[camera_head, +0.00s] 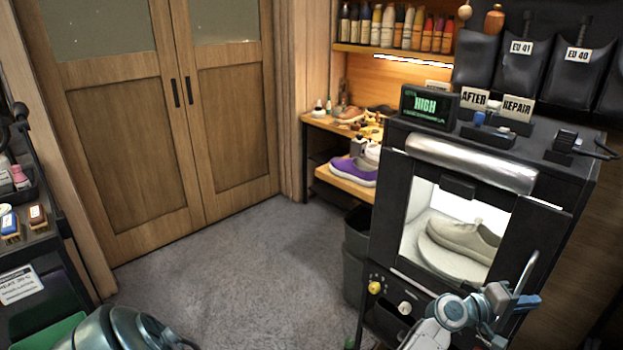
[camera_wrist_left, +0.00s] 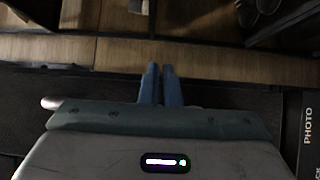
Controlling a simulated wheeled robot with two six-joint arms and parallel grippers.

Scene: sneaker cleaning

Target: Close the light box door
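The light box (camera_head: 388,210) stands at the right in the head view, its lit opening showing a pale sneaker (camera_head: 462,238) on a round turntable (camera_head: 440,258). The dark door panel (camera_head: 540,235) stands at the right side of the opening, leaving much of it uncovered and hiding part of the shoe's right end. A silver upright handle (camera_head: 527,272) shows by the panel. My left gripper (camera_head: 527,302) is low in front of the door, near the handle; contact cannot be told. In the left wrist view its blue fingers (camera_wrist_left: 160,70) are together, with nothing seen between them. My right gripper is not in view.
A dark bin (camera_head: 355,250) stands left of the light box. A wooden shelf with shoes (camera_head: 350,172) is behind it. A cart (camera_head: 30,235) stands at the far left. The carpet (camera_head: 235,270) between is clear.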

